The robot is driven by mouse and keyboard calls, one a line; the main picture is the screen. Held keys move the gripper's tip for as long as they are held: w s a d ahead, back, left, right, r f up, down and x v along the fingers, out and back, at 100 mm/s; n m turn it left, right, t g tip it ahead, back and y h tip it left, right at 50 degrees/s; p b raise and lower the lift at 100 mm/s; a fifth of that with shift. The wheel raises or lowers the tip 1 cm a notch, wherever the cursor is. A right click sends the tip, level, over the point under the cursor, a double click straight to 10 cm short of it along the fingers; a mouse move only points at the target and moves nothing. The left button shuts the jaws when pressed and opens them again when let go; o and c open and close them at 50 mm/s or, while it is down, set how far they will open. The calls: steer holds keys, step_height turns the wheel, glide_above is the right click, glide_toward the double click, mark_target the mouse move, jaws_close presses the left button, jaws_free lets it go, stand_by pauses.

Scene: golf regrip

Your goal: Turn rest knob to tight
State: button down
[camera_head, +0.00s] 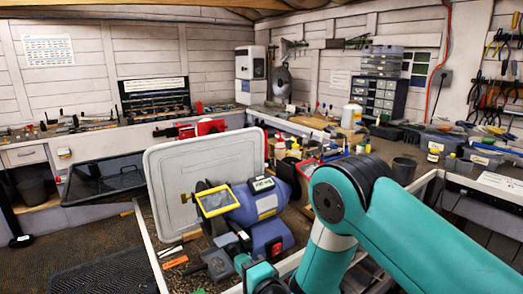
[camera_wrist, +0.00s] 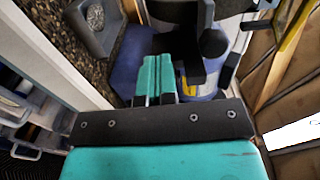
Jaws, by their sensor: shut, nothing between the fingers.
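The blue bench grinder (camera_head: 258,203) stands on the bench in the middle of the head view, with a yellow-framed eye shield (camera_head: 215,201) at its left. In the wrist view, the grinder's blue body (camera_wrist: 125,62) lies around and beyond my fingers. A dark round knob-like part (camera_wrist: 213,43) shows right of my fingertips, apart from them; I cannot tell for certain that it is the rest knob, or how tight it is. My gripper (camera_wrist: 158,58) is shut and empty, its teal fingers together. In the head view my gripper (camera_head: 243,262) is low, in front of the grinder.
A large light grey panel (camera_head: 205,160) stands behind the grinder. A grey tray-like part (camera_wrist: 97,28) is at the upper left of the wrist view. Bottles and tools crowd the bench right of the grinder. A black mesh tray (camera_head: 103,177) lies at left.

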steer(key=b+v, duration=0.1)
steer(key=b, duration=0.2)
steer(key=b+v, duration=0.2)
steer(key=b, duration=0.2)
steer(key=b+v, duration=0.2)
steer(key=b, duration=0.2)
steer(key=shift+s+a+r, duration=0.2)
steer(key=shift+r, duration=0.05)
